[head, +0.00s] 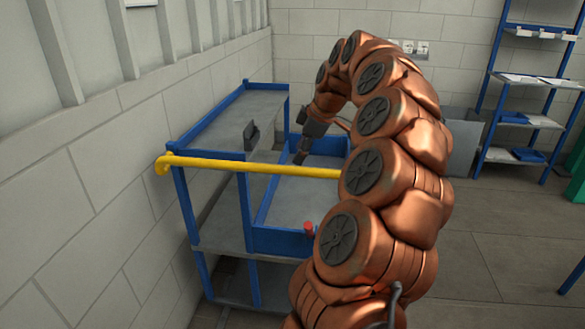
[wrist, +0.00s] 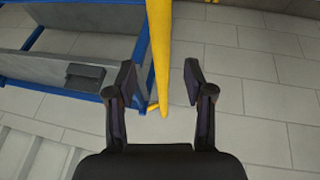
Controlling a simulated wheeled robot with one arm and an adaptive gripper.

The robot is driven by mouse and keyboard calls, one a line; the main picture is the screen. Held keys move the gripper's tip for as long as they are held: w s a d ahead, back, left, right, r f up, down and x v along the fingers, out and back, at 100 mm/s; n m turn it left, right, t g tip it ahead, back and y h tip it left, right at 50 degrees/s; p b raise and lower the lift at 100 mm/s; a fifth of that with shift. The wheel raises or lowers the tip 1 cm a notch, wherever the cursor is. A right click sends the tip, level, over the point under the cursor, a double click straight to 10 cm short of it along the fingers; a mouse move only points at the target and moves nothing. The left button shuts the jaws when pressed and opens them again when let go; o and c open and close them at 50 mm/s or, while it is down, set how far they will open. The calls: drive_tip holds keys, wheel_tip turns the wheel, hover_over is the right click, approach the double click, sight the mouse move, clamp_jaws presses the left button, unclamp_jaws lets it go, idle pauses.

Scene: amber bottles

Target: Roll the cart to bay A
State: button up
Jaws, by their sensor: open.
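The cart (head: 215,235) has a blue frame, grey shelves and a yellow handle bar (head: 250,167) across its near side. It stands beside the left wall. My gripper (head: 303,150) hangs near the bar, partly hidden by my copper arm, which also covers the bar's right end. In the wrist view my gripper (wrist: 160,85) is open and empty, and the yellow handle bar (wrist: 158,50) runs between its two fingers in the picture. I cannot tell whether the fingers are level with the bar or above it. No bay A label is readable.
A dark box (head: 251,135) sits on the cart's frame, and a red knob (head: 308,228) shows low near my arm. A blue shelf rack (head: 515,120) stands at the back right, with a green object (head: 577,175) beside it.

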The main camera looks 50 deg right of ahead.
sight(292, 168)
drive_tip(key=p+x, duration=0.1)
drive_tip(key=x, duration=0.5)
drive_tip(key=shift+w+a+f, duration=0.1)
drive_tip(key=shift+f, duration=0.25)
drive_tip(key=shift+c, duration=0.3)
clamp_jaws()
